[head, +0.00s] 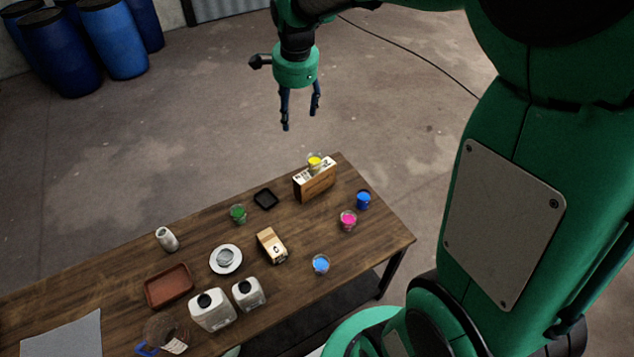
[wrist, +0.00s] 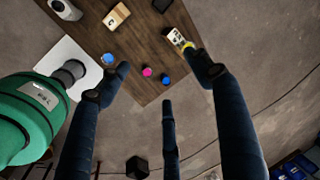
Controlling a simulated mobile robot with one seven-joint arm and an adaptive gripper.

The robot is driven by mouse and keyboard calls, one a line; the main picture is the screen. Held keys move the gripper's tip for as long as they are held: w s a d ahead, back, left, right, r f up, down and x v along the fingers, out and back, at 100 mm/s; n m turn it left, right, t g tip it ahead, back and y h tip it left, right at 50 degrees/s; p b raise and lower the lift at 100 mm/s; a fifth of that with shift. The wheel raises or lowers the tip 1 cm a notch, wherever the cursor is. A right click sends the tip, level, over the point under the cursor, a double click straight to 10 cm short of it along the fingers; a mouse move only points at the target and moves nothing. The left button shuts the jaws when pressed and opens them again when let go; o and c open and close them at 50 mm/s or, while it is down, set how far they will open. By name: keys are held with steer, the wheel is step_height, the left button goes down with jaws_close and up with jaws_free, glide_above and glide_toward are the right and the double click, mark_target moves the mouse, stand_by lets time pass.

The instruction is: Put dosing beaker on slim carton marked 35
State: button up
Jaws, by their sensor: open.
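A small clear beaker with yellow contents (head: 315,163) stands upright on top of a slim brown carton (head: 318,186) with a white printed top, near the table's far right edge. The print is too small to read surely. Both also show in the wrist view, the yellow beaker (wrist: 188,45) beside a finger and the carton (wrist: 175,36). Similar beakers hold green (head: 238,214), pink (head: 348,221) and light blue (head: 321,265) contents; I cannot tell which is called the dosing beaker. My gripper (head: 301,119) is open and empty, above and beyond the table's far edge, pointing down.
A shorter carton (head: 271,246), a black tray (head: 265,199), a blue cup (head: 364,200), a white plate (head: 225,260), a brown tray (head: 169,286), white canisters (head: 211,311) and a blue-handled jug (head: 166,335) stand on the table. Blue barrels (head: 60,55) stand at the back left.

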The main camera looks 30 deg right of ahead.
steer(key=s+a+r+n+t, duration=0.1)
steer(key=s+a+r+n, duration=0.1)
steer(key=s+n, duration=0.3)
steer(key=s+a+r+n+t, duration=0.1)
steer(key=s+a+n, duration=0.3)
steer(key=s, duration=1)
steer(key=s+a+r+n, duration=0.3)
steer(key=s+n, duration=0.4)
steer(key=s, duration=0.3)
steer(key=shift+a+t, duration=0.4)
steer(key=shift+a, duration=0.2)
steer(key=shift+s+f, duration=0.1)
step_height(320, 180, down, 14)
steer(key=b, duration=1.4)
